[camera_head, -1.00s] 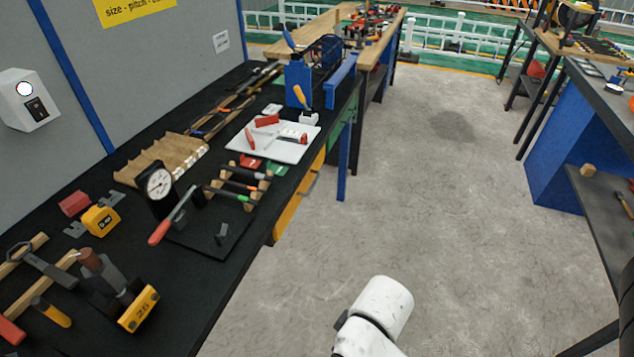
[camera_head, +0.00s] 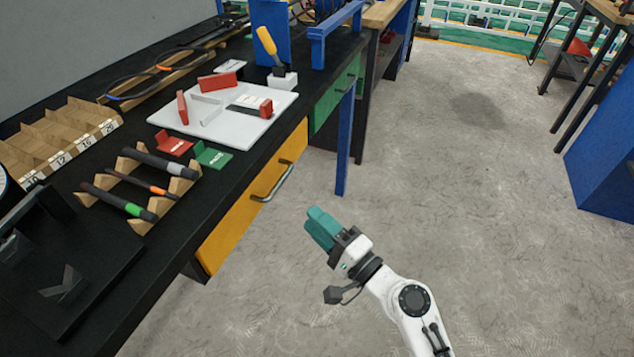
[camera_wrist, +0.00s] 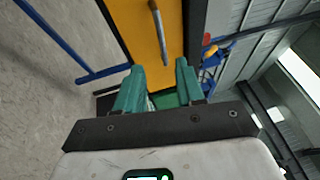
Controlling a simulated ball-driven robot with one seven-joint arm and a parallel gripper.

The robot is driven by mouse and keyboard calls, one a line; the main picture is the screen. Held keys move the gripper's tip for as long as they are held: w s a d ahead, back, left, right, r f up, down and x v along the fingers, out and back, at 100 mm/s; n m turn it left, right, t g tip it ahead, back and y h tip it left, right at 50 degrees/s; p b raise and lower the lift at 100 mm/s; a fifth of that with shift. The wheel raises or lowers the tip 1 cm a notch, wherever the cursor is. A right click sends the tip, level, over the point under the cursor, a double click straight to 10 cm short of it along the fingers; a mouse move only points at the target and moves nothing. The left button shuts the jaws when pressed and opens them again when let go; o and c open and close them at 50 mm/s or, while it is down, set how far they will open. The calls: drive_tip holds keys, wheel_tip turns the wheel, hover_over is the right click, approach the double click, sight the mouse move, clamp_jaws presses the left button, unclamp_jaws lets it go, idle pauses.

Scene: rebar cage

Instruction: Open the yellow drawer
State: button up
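The yellow drawer (camera_head: 238,222) is under the front edge of the black workbench, and its front looks shut. Its curved metal handle (camera_head: 272,184) sticks out from the front. The drawer front (camera_wrist: 128,22) and handle (camera_wrist: 158,32) also show in the wrist view. My gripper (camera_head: 318,226) has teal fingers and is to the right of the drawer, apart from the handle. In the wrist view my gripper (camera_wrist: 158,82) is open and empty, its fingers spread with the handle's end ahead between them.
A green drawer (camera_head: 335,95) and a blue leg (camera_head: 344,145) stand just beyond the yellow drawer. The workbench top (camera_head: 125,250) holds a marker rack (camera_head: 140,190) and a white tray (camera_head: 220,122). The grey floor (camera_head: 450,200) to the right is clear.

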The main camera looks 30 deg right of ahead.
drive_tip(key=d+p+x, duration=0.1)
drive_tip(key=p+x, duration=0.1)
drive_tip(key=x, duration=0.9)
drive_tip(key=shift+m+p, duration=0.3)
clamp_jaws()
